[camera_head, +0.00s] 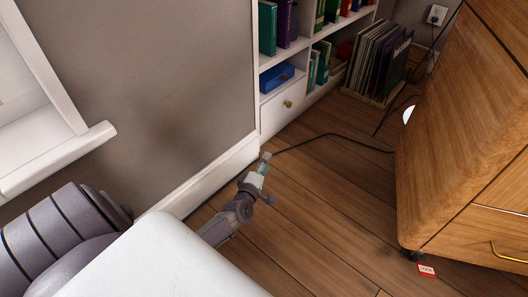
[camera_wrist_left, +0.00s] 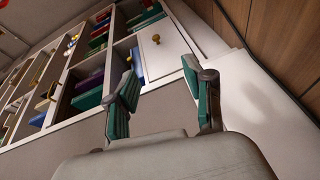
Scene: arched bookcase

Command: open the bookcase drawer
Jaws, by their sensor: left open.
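The white bookcase drawer (camera_head: 273,111) is at the bottom of the bookcase, below a cubby with a blue box, and looks shut. Its small brass knob (camera_head: 288,104) sticks out from the front. My left gripper (camera_head: 265,164) is low over the floor, in front of and below the drawer, apart from it. In the left wrist view, the drawer front (camera_wrist_left: 172,57) and knob (camera_wrist_left: 156,39) show beyond the fingertips. The left gripper (camera_wrist_left: 160,82) is open, with nothing between its green-padded fingers. My right gripper is in neither view.
Books and a blue box (camera_head: 277,77) fill the shelves. A black cable (camera_head: 335,136) crosses the floor near the gripper.

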